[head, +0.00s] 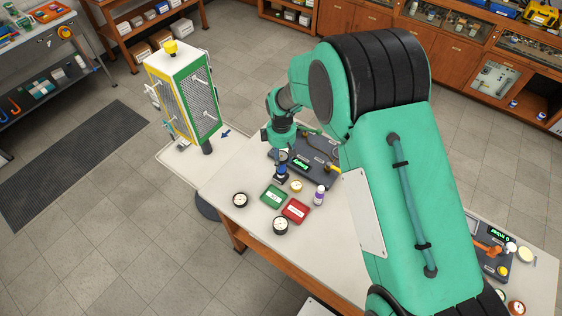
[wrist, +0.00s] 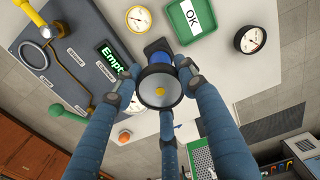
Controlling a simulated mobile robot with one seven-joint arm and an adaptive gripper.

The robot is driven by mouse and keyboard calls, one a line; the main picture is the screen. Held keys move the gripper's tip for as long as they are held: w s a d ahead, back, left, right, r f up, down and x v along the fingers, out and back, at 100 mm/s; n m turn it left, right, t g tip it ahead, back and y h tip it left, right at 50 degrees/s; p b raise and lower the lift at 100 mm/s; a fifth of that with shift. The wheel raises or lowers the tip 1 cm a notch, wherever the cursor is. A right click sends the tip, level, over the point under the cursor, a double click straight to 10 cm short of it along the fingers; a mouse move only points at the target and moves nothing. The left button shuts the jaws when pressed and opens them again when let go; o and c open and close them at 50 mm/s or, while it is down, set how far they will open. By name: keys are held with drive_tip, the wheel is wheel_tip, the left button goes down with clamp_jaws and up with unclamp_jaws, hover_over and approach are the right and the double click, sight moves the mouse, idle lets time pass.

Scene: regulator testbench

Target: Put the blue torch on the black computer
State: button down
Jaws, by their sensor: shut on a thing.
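My gripper (wrist: 160,88) is shut on the blue torch, its fingers around the torch head. The torch (wrist: 158,85) shows its round silver face with a yellow centre to the wrist camera; part of its blue body shows behind. In the head view the blue torch (head: 281,168) is below my gripper (head: 282,155), over the white table. A small dark squarish thing lies just beyond the torch in the wrist view (wrist: 157,47), perhaps the black computer; the torch partly hides it. I cannot tell whether they touch.
A dark grey bench unit (wrist: 70,70) with a green "Empty" display, a hose and a yellow-handled thing is beside the torch. A mesh cabinet (head: 185,95) is at left.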

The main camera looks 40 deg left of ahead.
drive_tip(key=shift+w+a, duration=0.2)
drive_tip(key=shift+a, duration=0.05)
drive_tip(key=shift+f, duration=0.1)
drive_tip(key=shift+f, duration=1.65)
drive_tip(key=shift+f, duration=0.2)
drive_tip(key=c, duration=1)
unclamp_jaws()
drive_tip(key=shift+r, duration=0.15)
wheel_tip(320, 180, up, 12)
drive_tip(key=shift+r+b, duration=0.1)
drive_tip(key=shift+b, duration=0.2)
